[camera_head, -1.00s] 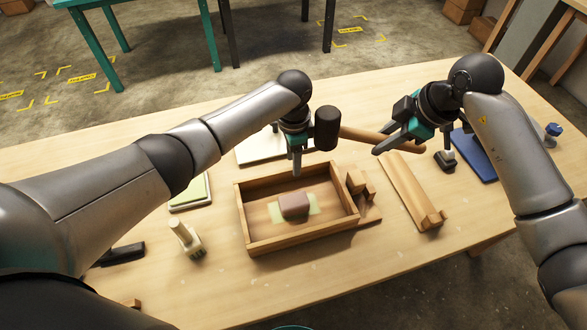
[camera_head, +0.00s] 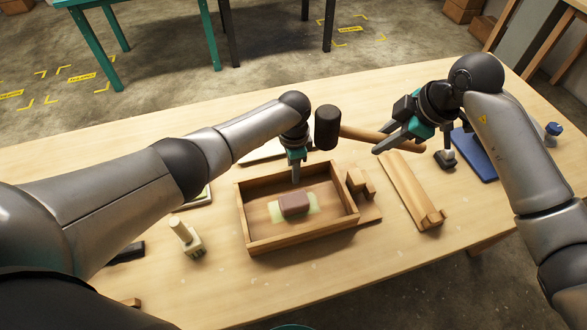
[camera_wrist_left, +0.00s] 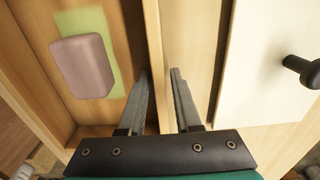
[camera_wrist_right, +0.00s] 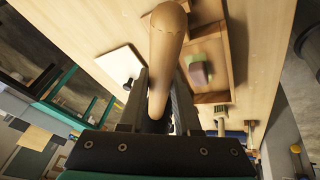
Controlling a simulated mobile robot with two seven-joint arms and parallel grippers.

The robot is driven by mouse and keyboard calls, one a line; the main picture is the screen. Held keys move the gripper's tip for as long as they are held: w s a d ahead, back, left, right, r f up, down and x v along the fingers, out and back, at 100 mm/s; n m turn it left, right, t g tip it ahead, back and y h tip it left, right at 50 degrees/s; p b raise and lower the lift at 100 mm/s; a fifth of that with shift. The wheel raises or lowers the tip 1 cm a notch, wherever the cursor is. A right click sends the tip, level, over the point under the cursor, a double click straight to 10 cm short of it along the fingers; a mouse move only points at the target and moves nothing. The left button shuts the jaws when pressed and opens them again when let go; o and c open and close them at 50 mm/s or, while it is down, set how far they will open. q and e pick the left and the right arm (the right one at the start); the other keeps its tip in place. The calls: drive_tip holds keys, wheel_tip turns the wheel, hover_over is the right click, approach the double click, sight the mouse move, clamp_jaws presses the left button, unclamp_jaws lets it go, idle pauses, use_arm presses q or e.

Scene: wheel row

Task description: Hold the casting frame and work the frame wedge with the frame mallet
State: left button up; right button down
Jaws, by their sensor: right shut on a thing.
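The casting frame (camera_head: 303,236) is a shallow open wooden box on the table. A brownish-pink block (camera_head: 294,204) sits inside it on a pale green patch. My left gripper (camera_head: 296,178) is at the frame's far wall. In the left wrist view its fingers (camera_wrist_left: 163,85) are apart, one on either side of that wall (camera_wrist_left: 154,45). My right gripper (camera_head: 390,140) is shut on the handle of the frame mallet (camera_head: 327,127), whose dark head hangs in the air beyond the frame. Small wooden pieces (camera_head: 356,180) stand at the frame's right side; I cannot tell which is the frame wedge.
A long wooden board (camera_head: 408,188) lies right of the frame. A blue panel (camera_head: 473,155) and a dark-based tool (camera_head: 445,158) are further right. A wooden-handled brush (camera_head: 187,240) stands at left.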

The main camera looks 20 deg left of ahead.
use_arm(q)
clamp_jaws()
idle(1.4)
idle(0.4)
idle(0.4)
idle(0.3)
idle(3.8)
